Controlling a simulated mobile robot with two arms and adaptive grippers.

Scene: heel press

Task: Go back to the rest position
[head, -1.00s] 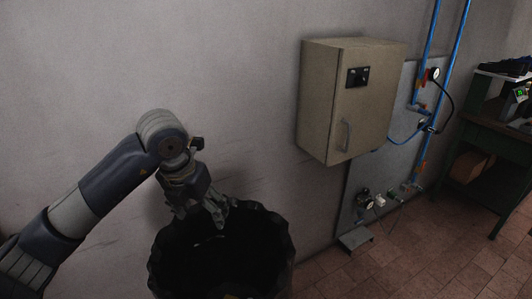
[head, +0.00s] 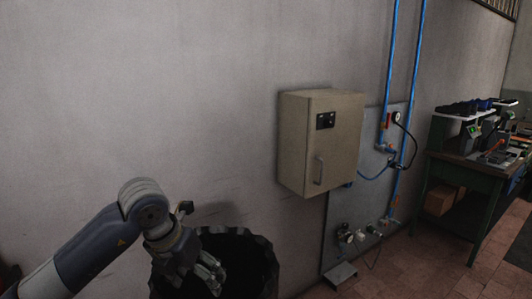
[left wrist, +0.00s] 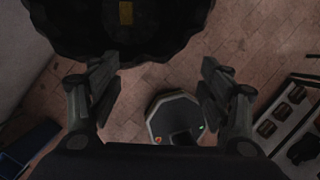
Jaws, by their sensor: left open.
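My left gripper (head: 207,273) is at the lower left of the head view, in front of and over the near left part of a black bin (head: 262,262). In the left wrist view, the fingers of my left gripper (left wrist: 158,76) are spread wide, with nothing between them but floor. The bin (left wrist: 72,42) also shows at the top of that view, just beyond the fingertips, with a small yellowish thing (left wrist: 126,13) inside it. My right gripper is in neither view.
A beige wall cabinet (head: 335,148) hangs right of the bin, beside a grey panel with blue pipes (head: 391,60). A green workbench (head: 466,180) with tools stands at the far right.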

